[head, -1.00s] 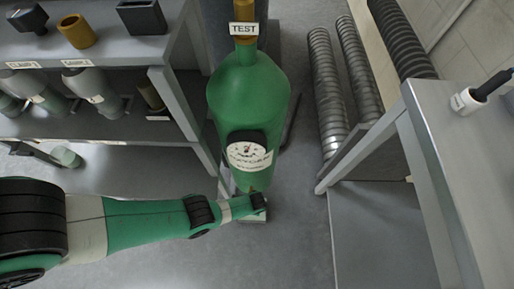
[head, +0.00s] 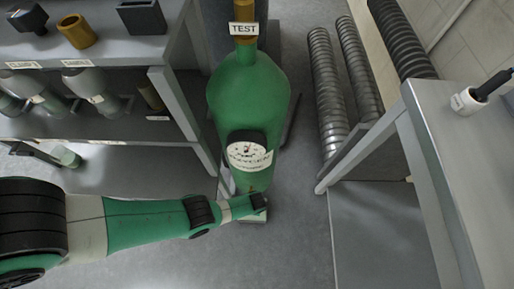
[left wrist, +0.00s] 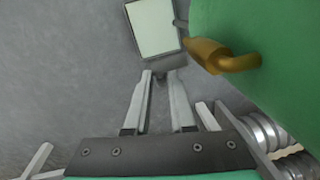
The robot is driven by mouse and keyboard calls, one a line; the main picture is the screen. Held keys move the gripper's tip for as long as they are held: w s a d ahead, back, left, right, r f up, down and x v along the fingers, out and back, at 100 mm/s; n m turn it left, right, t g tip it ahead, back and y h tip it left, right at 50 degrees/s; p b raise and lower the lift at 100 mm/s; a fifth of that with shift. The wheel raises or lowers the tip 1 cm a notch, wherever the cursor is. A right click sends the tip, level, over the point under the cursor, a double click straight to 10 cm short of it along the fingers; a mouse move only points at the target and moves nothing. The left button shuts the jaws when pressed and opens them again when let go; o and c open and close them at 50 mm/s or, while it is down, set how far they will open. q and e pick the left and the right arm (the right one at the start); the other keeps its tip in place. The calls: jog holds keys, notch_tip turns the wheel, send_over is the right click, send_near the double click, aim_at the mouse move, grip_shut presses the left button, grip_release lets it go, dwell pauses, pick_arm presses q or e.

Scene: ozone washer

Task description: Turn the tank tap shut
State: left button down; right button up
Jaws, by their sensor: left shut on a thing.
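The green tank (head: 248,90) stands upright in the middle of the head view, with a TEST tag at its neck and a round gauge (head: 247,150) low on its front. In the left wrist view, the brass tap (left wrist: 218,56) sticks out from the tank's green wall (left wrist: 285,60). My left gripper (left wrist: 160,75) is at the tank's foot, beside the tap, its fingertips close together on a small dark grey piece that looks like the tap handle (left wrist: 165,63). Its joint to the tap is unclear. In the head view, the left gripper (head: 262,202) hides the tap. My right gripper is not in view.
A pale panel with a dark rim (left wrist: 153,28) lies beyond the fingertips. A shelf unit (head: 185,95) with bottles stands left of the tank. Ribbed hoses (head: 328,95) and a grey metal table (head: 460,150) stand at right. The floor before the tank is clear.

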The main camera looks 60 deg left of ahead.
pick_arm(q)
jog(key=shift+s+r+t+h+p, duration=0.15)
jog(key=shift+r+t+h+p, duration=0.2)
jog(key=shift+p, duration=0.35)
jog(key=shift+t+h+p, duration=0.25)
jog(key=shift+t+p, duration=0.1)
jog(key=shift+t, duration=0.2)
jog(key=shift+w+t+h, duration=0.2)
jog(key=shift+t+h, duration=0.1)
jog(key=shift+t, duration=0.2)
jog(key=shift+w+r+t+h, duration=0.1)
jog(key=shift+r+t+h, duration=0.1)
jog(key=shift+t+h, duration=0.15)
jog(key=c, duration=0.8)
grip_release()
jog(key=shift+d, duration=0.1)
jog(key=shift+o, duration=0.2)
